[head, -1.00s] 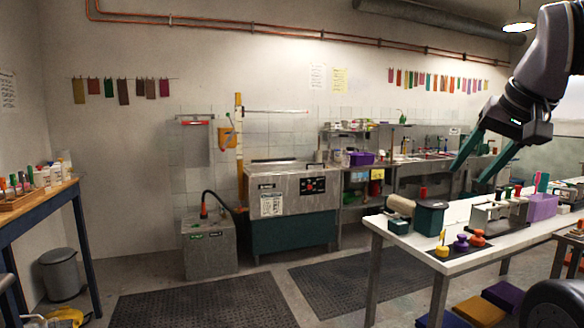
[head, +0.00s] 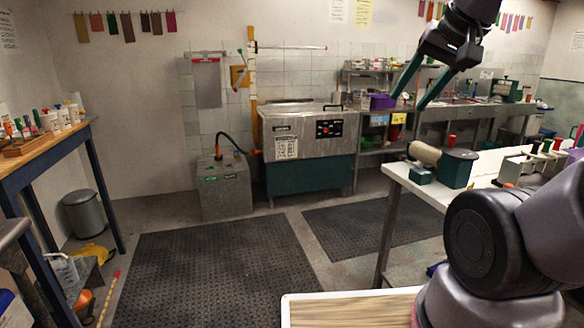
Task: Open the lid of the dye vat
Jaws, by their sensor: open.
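The dye vat (head: 310,172) stands against the back wall near the middle of the head view. It has a steel upper body with a control panel (head: 329,128), a label on its front and a dark green lower part. Its flat steel lid (head: 300,106) lies shut on top. My gripper (head: 412,103) is open and empty, its two green fingers pointing down at the upper right. It is in the air, well in front of the vat and to its right in the picture.
A grey box unit (head: 224,190) with a hose stands left of the vat. Dark mats (head: 215,270) cover the floor in front. A white worktable (head: 400,170) is at right, a wooden bench (head: 45,155) at left. A bin (head: 83,215) stands by the left wall.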

